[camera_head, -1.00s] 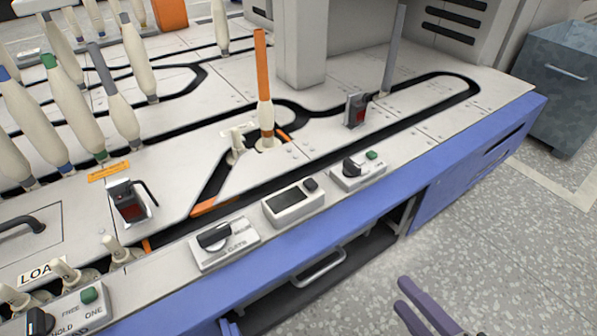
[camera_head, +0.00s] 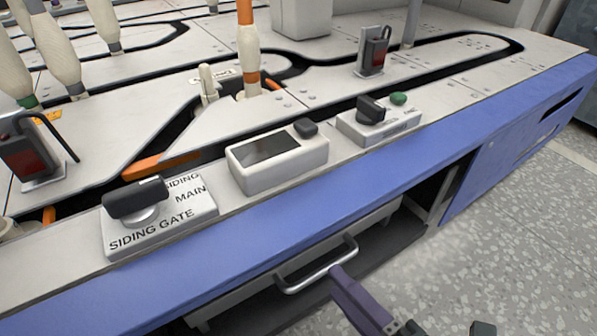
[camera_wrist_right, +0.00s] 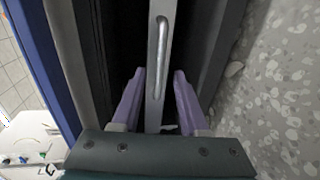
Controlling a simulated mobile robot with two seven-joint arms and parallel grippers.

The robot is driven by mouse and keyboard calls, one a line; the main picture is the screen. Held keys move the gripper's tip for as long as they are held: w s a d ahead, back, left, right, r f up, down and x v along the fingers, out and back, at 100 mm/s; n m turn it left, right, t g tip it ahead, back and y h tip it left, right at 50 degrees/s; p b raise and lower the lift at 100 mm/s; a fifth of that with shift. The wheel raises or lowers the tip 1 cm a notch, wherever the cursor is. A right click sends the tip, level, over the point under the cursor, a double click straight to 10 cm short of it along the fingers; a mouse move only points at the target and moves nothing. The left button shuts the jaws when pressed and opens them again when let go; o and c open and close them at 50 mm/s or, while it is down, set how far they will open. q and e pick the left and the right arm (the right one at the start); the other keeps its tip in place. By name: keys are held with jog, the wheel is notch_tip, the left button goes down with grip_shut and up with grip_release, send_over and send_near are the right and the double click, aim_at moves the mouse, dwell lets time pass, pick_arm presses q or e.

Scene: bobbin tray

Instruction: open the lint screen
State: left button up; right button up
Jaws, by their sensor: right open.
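The lint screen appears to be the grey panel (camera_head: 236,296) with a metal bar handle (camera_head: 327,270), set in the dark opening under the machine's blue edge. In the wrist view the panel (camera_wrist_right: 154,112) is a narrow grey strip and its handle (camera_wrist_right: 160,55) is a long bar. My left gripper is not in view.
Above the blue front edge (camera_head: 300,215) are a siding gate knob (camera_head: 136,198), a display box (camera_head: 277,157) and a switch box with a green button (camera_head: 398,98). Bobbins stand on the track behind. Speckled floor (camera_head: 510,230) is free at the right.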

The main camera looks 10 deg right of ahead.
jog(key=b+x, duration=0.1)
jog(key=x, duration=0.2)
jog(key=shift+w, duration=0.1)
jog(key=shift+c, duration=0.3)
grip_shut()
dwell(1.1)
